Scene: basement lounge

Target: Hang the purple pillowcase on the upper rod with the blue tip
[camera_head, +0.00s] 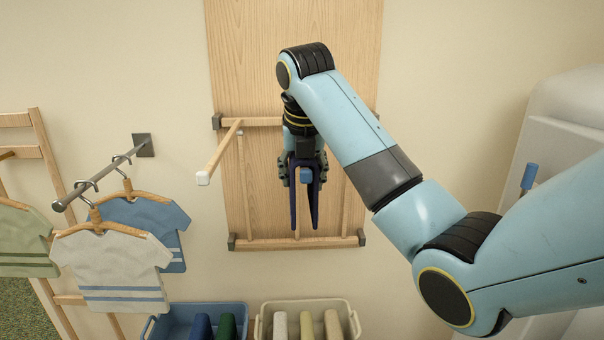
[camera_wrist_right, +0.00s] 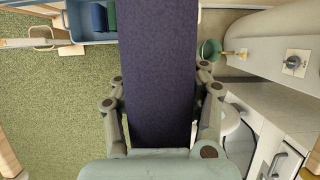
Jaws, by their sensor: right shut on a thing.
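The dark purple pillowcase (camera_head: 314,208) hangs in the head view as two narrow flaps, one on each side of the blue tip (camera_head: 304,174) of a rod on the wooden board. Its top is between the fingers of my right gripper (camera_head: 302,174), which is shut on it at the rod's end. In the right wrist view the pillowcase (camera_wrist_right: 158,75) runs as a wide strip between the fingers. Whether the cloth's fold touches the rod is hidden by the gripper. My left gripper is in neither view.
Left of it, a rod with a white tip (camera_head: 203,178) sticks out from the board (camera_head: 270,80). A metal rail (camera_head: 100,182) holds shirts on hangers. A blue bin (camera_head: 160,325) and a cream bin (camera_head: 352,325) with rolled cloths stand below. A white appliance (camera_head: 565,130) is at right.

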